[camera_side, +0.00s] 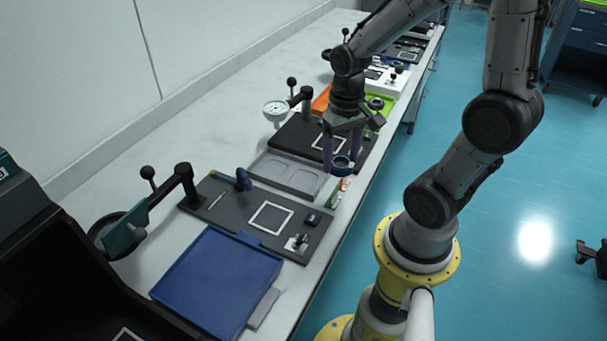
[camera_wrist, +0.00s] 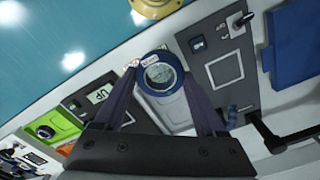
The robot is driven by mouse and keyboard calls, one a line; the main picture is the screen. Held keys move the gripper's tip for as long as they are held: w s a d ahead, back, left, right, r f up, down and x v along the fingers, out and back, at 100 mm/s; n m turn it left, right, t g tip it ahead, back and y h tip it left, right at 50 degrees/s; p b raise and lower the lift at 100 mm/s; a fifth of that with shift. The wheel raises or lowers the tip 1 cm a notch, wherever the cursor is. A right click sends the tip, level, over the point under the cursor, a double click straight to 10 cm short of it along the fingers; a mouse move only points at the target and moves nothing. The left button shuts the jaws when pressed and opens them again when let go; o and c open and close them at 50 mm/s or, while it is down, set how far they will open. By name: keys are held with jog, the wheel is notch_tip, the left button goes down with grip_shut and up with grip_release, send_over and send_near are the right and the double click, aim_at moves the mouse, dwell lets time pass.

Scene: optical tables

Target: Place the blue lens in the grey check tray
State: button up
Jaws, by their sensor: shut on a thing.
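The blue lens (camera_side: 343,163) is a round glass in a blue ring. My gripper (camera_side: 342,150) is shut on it, with one purple finger at each side. In the wrist view my gripper (camera_wrist: 162,76) holds the lens (camera_wrist: 162,93) by its ring, and a small white label shows on the ring. The grey check tray (camera_side: 262,173) lies on the bench, shallow, with recessed compartments that look empty. The lens is raised near the tray's right end in the side view. In the wrist view the tray (camera_wrist: 176,118) is partly hidden behind the lens and fingers.
A dark board (camera_side: 232,207) with a white square outline and small parts lies in front of the tray. Another dark board (camera_side: 296,138) lies behind it. A dial gauge (camera_side: 276,109) stands at the back left. The bench's right edge is close to the lens.

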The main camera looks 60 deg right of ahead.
jog(key=w+d+f, duration=0.3)
jog(key=w, duration=0.4)
send_over(303, 180)
jog(key=s, duration=0.1)
notch_tip(303, 180, down, 5)
jog(key=shift+a+f, duration=0.1)
jog(key=shift+a, duration=0.05)
jog(key=shift+w+f, duration=0.3)
jog(key=shift+f, duration=0.05)
jog(key=shift+w+d+f, duration=0.1)
jog(key=shift+f, duration=0.75)
jog(key=shift+w+d+f, duration=0.1)
jog(key=shift+f, duration=0.75)
jog(key=shift+f, duration=0.1)
jog(key=o, duration=1.5)
notch_tip(303, 180, up, 11)
jog(key=s+a+r+n+t, duration=0.25)
jog(key=s+a+r, duration=0.35)
jog(key=r, duration=0.4)
jog(key=s+a+r+n+t, duration=0.3)
jog(key=s+a, duration=0.3)
jog(key=s, duration=0.3)
jog(key=shift+s+a+r+n, duration=0.35)
jog(key=shift+a+r+n, duration=0.05)
jog(key=shift+r+n, duration=0.25)
